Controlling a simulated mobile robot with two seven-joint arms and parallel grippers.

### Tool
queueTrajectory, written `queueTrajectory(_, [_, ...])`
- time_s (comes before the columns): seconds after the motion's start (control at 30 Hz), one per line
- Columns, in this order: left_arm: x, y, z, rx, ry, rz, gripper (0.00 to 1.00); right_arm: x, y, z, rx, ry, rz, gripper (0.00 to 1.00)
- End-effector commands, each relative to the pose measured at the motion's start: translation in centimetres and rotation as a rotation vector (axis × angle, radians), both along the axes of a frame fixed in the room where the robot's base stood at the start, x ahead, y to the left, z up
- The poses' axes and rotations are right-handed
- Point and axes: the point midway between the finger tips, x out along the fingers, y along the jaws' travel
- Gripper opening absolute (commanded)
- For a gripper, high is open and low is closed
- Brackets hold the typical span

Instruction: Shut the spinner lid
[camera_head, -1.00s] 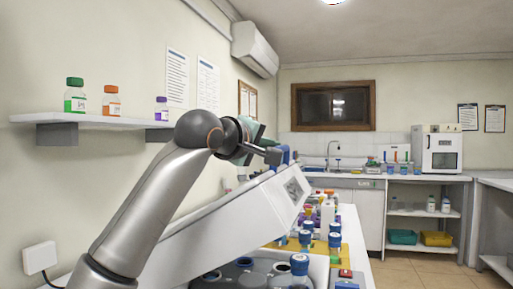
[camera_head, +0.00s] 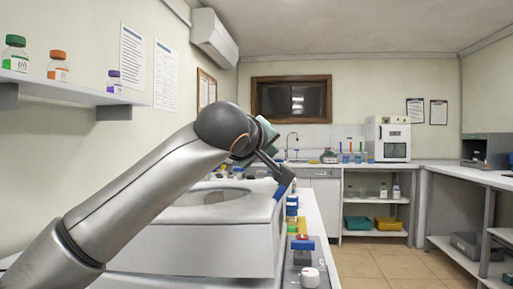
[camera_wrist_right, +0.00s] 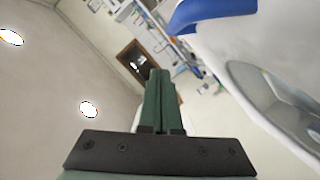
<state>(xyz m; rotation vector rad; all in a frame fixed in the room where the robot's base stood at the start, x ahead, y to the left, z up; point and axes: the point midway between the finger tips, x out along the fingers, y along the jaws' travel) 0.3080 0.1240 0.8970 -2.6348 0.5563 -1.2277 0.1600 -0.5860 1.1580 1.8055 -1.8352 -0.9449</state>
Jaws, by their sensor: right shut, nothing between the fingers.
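The spinner is a large white machine (camera_head: 190,252) at the lower middle of the head view. Its white lid (camera_head: 180,213) lies down over the body, with an oval window (camera_head: 213,197) on top. No gap shows at the visible front edge, though my right arm covers part of it. My right gripper (camera_head: 278,168) is above the lid's right end, close to a blue part (camera_head: 280,191) there. In the wrist view its green fingers (camera_wrist_right: 160,76) are together and empty, with the lid to their right. I cannot tell whether it touches the lid. My left gripper is not in view.
A shelf with bottles (camera_head: 58,92) hangs at the left wall. The floor (camera_head: 370,262) on the right is clear.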

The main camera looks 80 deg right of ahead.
Motion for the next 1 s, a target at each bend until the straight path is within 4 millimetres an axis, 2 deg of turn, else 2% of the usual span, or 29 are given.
queueTrajectory(0.03, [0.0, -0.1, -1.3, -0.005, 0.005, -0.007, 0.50, -0.6, -0.1, -1.5, 0.004, -0.028, -0.001, 0.00])
queueTrajectory(0.1, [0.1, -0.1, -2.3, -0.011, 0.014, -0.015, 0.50, -1.3, -0.1, -2.7, 0.007, -0.064, -0.001, 0.00])
queueTrajectory(0.4, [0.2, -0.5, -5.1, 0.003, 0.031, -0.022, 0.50, -3.1, -0.3, -6.2, 0.015, -0.179, 0.000, 0.00])
queueTrajectory(1.0, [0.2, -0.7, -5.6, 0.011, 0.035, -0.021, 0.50, -3.7, -0.3, -7.3, 0.029, -0.210, -0.007, 0.00])
